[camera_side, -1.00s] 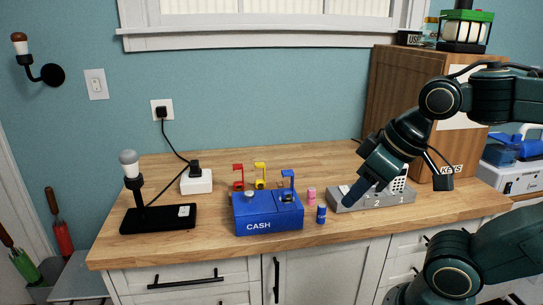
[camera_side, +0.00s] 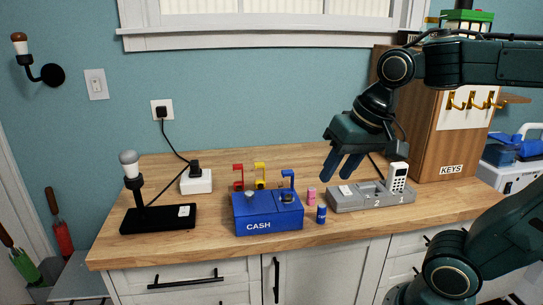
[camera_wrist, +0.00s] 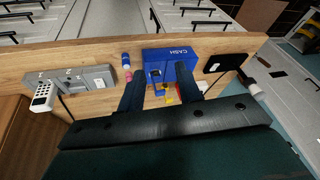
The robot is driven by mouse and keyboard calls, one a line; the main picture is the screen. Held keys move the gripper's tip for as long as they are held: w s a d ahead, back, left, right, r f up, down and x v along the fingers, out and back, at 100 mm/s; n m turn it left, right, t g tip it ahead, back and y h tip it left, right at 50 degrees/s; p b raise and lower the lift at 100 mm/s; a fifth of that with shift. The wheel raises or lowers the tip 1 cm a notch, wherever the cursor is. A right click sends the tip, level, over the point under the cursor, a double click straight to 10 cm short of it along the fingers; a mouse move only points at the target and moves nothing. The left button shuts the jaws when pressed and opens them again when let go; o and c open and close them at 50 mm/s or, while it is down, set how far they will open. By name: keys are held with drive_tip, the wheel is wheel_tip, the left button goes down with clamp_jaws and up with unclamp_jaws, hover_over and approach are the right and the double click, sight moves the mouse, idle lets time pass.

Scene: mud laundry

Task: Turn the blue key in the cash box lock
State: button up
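The blue cash box (camera_side: 268,226) stands near the counter's front edge in the side view; it also shows in the wrist view (camera_wrist: 182,53). A blue key (camera_side: 288,178) stands upright at the box's right part, by a round grey piece on the lid. I cannot tell whether it is in the lock or behind the box. A red key (camera_side: 238,174) and a yellow key (camera_side: 260,168) stand upright farther left. My gripper (camera_side: 338,180) is open and empty, right of the box and above the counter. In the wrist view its two fingers are spread apart, with the box beyond them.
A grey block (camera_side: 350,204) holding a white keypad device (camera_side: 398,178) stands to the right. A black lamp base (camera_side: 150,220) is left. A wooden KEYS cabinet (camera_side: 425,150) stands behind.

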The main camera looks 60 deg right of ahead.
drive_tip(key=w+d+r+m+g, duration=0.15)
drive_tip(key=w+d+m, duration=0.35)
drive_tip(key=w+m, duration=0.55)
drive_tip(key=m+g, duration=0.3)
drive_tip(key=m, duration=0.8)
hover_over(288, 172)
wheel_tip(288, 172, down, 4)
drive_tip(key=shift+r+n, duration=0.2)
drive_tip(key=shift+n, duration=0.05)
drive_tip(key=shift+w+d, duration=0.1)
drive_tip(key=shift+f, duration=0.2)
drive_tip(key=shift+f, duration=3.85)
